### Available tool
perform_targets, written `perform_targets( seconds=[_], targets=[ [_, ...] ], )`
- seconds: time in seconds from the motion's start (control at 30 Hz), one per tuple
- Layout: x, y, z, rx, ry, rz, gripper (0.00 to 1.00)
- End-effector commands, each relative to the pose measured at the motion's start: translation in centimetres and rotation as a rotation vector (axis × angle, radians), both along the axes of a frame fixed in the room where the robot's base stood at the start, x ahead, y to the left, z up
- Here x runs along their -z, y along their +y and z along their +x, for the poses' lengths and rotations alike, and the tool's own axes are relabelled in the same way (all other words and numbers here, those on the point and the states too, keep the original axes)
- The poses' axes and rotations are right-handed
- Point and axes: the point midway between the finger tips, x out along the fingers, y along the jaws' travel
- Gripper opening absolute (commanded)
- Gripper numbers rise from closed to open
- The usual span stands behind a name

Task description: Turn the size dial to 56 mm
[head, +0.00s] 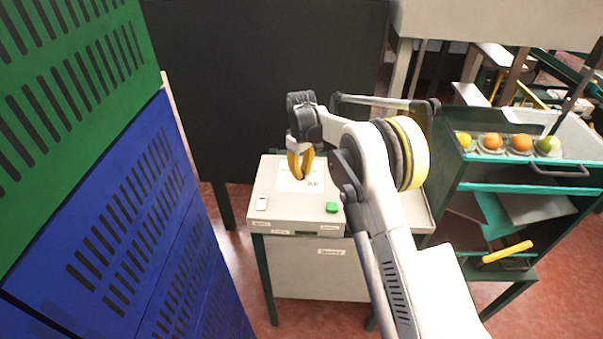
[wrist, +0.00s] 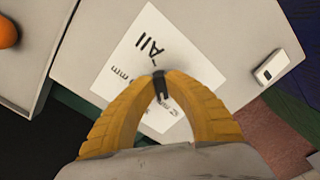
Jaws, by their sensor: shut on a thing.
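My gripper (head: 300,176) points down over the pale top of the control box (head: 270,175). Its yellow fingers also show in the wrist view (wrist: 162,78), closed on a small dark piece, the size dial (wrist: 162,92). Most of the dial is hidden by the fingers. Around it lies a white printed sheet (wrist: 138,48), on which "All" and part of a "mm" marking can be read upside down. The other markings are covered, and I cannot tell which one the dial points at.
A white switch (head: 262,203) and a green button (head: 332,207) sit near the box's front edge. Blue crates (head: 120,240) stand close on the left. A green-framed stand with fruit in cups (head: 520,143) is on the right.

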Motion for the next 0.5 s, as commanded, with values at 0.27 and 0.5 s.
perform_targets(
  seconds=[0.27,0.5],
  targets=[
    [0.23,0.09,-0.12,0.243,0.001,-0.001,0.00],
    [0.20,0.19,-0.16,0.470,0.001,-0.001,0.00]
  ],
)
